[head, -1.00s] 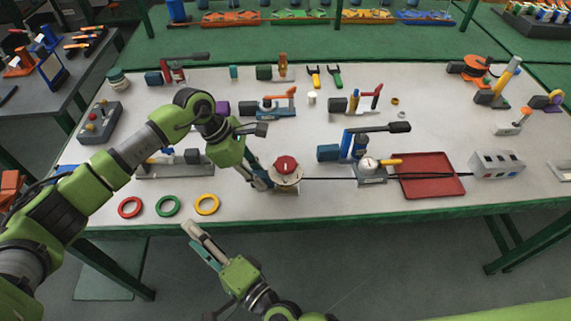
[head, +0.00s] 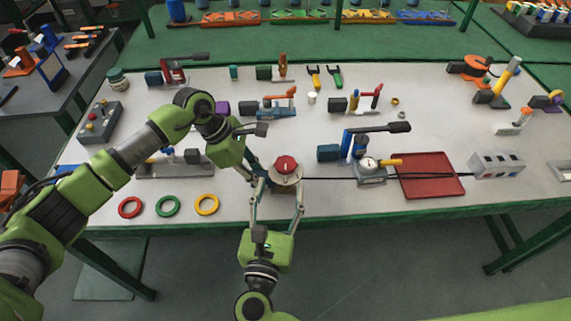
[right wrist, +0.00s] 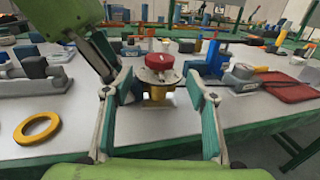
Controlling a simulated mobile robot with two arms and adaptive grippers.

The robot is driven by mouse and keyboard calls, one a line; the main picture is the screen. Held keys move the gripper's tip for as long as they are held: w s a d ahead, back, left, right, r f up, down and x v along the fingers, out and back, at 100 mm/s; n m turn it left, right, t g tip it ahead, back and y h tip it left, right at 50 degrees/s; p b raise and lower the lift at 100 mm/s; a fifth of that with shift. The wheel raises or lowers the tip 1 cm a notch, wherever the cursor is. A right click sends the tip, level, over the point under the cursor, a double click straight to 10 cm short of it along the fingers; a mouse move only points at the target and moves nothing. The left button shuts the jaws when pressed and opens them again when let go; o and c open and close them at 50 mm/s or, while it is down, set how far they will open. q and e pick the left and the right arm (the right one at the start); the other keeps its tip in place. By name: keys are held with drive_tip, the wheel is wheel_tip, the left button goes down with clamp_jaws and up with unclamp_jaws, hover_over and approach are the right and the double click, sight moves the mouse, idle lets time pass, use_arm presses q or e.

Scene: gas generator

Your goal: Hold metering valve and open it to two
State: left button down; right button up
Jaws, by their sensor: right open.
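The metering valve (head: 286,168) has a red knob on a pale round dial and stands near the front edge of the table. In the right wrist view the valve (right wrist: 160,66) shows a brass-coloured body below the dial. My right gripper (head: 276,192) is open, its fingers spread to either side in front of the valve; in the right wrist view the open fingers (right wrist: 160,95) frame it, with nothing between the tips. My left gripper (head: 258,178) is at the left side of the valve; its fingertips are partly hidden, so whether it grips the valve cannot be told.
Red, green and yellow rings (head: 207,205) lie left of the valve on the table. A gauge (head: 369,166) with a yellow handle and a red tray (head: 428,176) stand to the right. A dark line runs right from the valve. The table's front edge (head: 400,216) is close.

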sight(284, 174)
drive_tip(key=x, duration=0.7)
drive_tip(key=shift+w+d, duration=0.1)
drive_tip(key=shift+w, duration=0.3)
drive_tip(key=c, duration=1.1)
